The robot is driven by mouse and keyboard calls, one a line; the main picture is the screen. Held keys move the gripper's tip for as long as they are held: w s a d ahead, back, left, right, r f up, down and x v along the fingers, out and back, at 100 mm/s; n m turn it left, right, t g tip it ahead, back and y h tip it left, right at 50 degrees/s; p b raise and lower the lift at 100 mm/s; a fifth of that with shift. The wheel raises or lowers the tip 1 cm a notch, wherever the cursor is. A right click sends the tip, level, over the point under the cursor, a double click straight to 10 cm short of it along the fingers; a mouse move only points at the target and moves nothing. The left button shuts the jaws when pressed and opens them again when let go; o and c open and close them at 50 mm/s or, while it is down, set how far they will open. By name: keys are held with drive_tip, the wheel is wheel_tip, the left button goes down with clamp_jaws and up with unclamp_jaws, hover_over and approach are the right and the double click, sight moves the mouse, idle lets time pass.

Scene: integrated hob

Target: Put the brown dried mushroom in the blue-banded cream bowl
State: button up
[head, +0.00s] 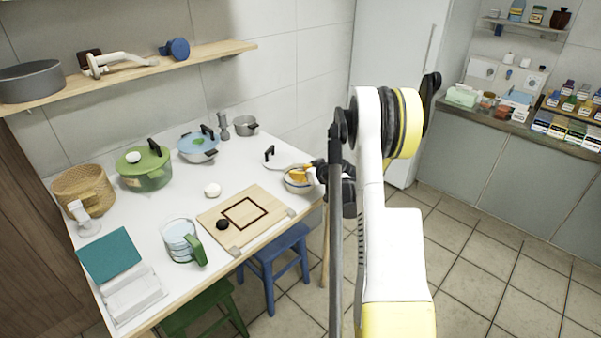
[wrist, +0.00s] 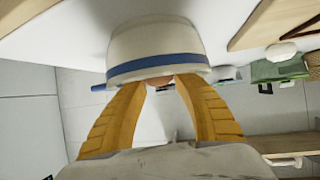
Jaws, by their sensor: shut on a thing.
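The blue-banded cream bowl (head: 293,187) stands at the right end of the white table. It fills the top middle of the wrist view (wrist: 155,48), which shows the scene upside down, with the rim toward my fingers. My gripper (head: 303,174) is at the bowl's rim; its orange fingers also show in the wrist view (wrist: 160,84). They are closed on a small brownish thing, which looks like the dried mushroom (wrist: 158,80), mostly hidden by the rim and fingers. The fingertips meet the rim line in the picture; I cannot tell how deep they are.
A cutting board (head: 265,199) lies left of the bowl, with a dark round thing (head: 222,224) on it. A white lump (head: 212,190), a glass jug (head: 180,241), a green pot (head: 145,169) and a blue-lidded pot (head: 198,146) stand around.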

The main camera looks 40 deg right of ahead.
drive_tip(key=shift+f, duration=0.45)
drive_tip(key=o, duration=0.9)
drive_tip(key=shift+r, duration=0.1)
